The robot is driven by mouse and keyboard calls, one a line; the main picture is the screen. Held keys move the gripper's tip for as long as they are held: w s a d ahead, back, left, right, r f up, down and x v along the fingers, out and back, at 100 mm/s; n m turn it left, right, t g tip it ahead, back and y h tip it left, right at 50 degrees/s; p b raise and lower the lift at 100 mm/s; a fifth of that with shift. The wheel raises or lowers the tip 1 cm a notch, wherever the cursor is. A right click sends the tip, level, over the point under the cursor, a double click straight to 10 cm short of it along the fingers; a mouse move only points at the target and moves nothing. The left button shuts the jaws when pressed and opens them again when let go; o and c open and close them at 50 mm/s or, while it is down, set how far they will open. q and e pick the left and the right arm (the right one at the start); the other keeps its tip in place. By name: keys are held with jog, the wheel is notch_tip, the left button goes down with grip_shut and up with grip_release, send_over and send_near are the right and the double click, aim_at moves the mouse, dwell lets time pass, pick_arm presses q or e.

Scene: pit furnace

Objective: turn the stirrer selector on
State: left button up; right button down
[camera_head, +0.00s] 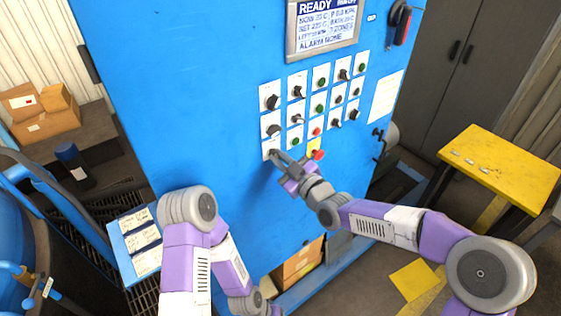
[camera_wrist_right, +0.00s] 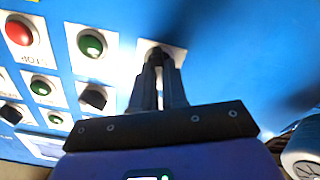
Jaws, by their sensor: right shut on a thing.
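The blue control cabinet (camera_head: 180,90) carries rows of black selector knobs and green push buttons on white plates. My right gripper (camera_head: 276,156) is at the bottom-left selector (camera_head: 267,147) of this group, its label too small to read. In the right wrist view, the fingers of my right gripper (camera_wrist_right: 158,62) are closed around the knob in front of its white plate (camera_wrist_right: 143,50). The fingers hide most of the knob, so its exact angle cannot be told. My left arm hangs low in the head view and its gripper is out of sight.
A red emergency button (camera_head: 317,155) is just right of my right gripper. The display (camera_head: 325,22) reads READY. A red-handled switch (camera_head: 402,24) is at the upper right. A yellow table (camera_head: 510,165) stands right, cardboard boxes (camera_head: 40,112) left. A paper-covered ledge (camera_head: 140,240) is beside my left arm.

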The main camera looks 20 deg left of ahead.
jog(key=m+b, duration=0.4)
jog(key=m, duration=0.1)
jog(key=shift+w+f, duration=0.1)
jog(key=shift+f, duration=0.05)
jog(key=m+b, duration=0.3)
jog(key=m, duration=0.2)
jog(key=shift+d+m+b, duration=0.1)
jog(key=shift+m+b, duration=0.2)
jog(key=shift+m, duration=0.1)
jog(key=c, duration=1.2)
grip_release()
jog(key=shift+o, duration=0.2)
jog(key=shift+d, duration=0.1)
jog(key=v, duration=0.7)
jog(key=shift+b, duration=0.45)
